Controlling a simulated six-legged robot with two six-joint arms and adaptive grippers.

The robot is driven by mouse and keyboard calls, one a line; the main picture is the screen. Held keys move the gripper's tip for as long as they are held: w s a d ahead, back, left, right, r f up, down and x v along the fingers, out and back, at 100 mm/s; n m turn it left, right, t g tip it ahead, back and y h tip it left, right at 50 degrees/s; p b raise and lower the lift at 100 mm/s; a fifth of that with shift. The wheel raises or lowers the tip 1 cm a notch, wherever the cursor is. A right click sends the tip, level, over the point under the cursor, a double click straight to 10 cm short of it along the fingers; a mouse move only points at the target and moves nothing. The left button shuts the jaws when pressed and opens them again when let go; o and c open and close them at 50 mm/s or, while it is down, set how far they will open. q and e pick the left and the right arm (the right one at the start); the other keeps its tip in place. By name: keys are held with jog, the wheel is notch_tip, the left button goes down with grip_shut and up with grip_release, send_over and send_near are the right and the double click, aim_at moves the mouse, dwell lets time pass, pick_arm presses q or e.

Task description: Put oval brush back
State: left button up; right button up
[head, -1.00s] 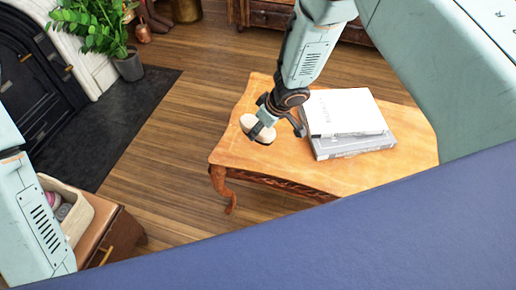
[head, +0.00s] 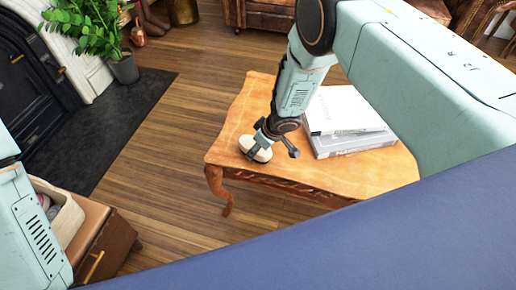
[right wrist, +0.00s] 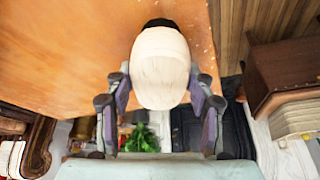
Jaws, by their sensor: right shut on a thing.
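The oval brush (head: 255,149) has a pale, rounded wooden body, with a dark part at its far end in the right wrist view (right wrist: 160,65). My right gripper (head: 268,147) is shut on it. The brush is over the left end of the orange-brown wooden table (head: 231,128), close to the near edge. I cannot tell whether it touches the tabletop. In the right wrist view, the fingers of my right gripper (right wrist: 160,88) are on either side of the brush. My left arm shows at the left edge of the head view, but its gripper is out of view.
Two stacked books, a white one (head: 341,110) on a grey one (head: 352,143), lie right of my right gripper. A beige box (head: 70,217) with items inside stands on a brown cabinet (head: 113,245) at lower left. Bare floor (head: 165,180) separates cabinet and table.

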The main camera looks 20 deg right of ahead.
dwell(0.3)
jog(key=o, duration=1.1)
jog(key=shift+r, duration=0.15)
jog(key=p+v, duration=0.3)
jog(key=v, duration=0.7)
jog(key=shift+r+p, duration=0.3)
jog(key=shift+v, duration=0.8)
jog(key=shift+f, duration=0.2)
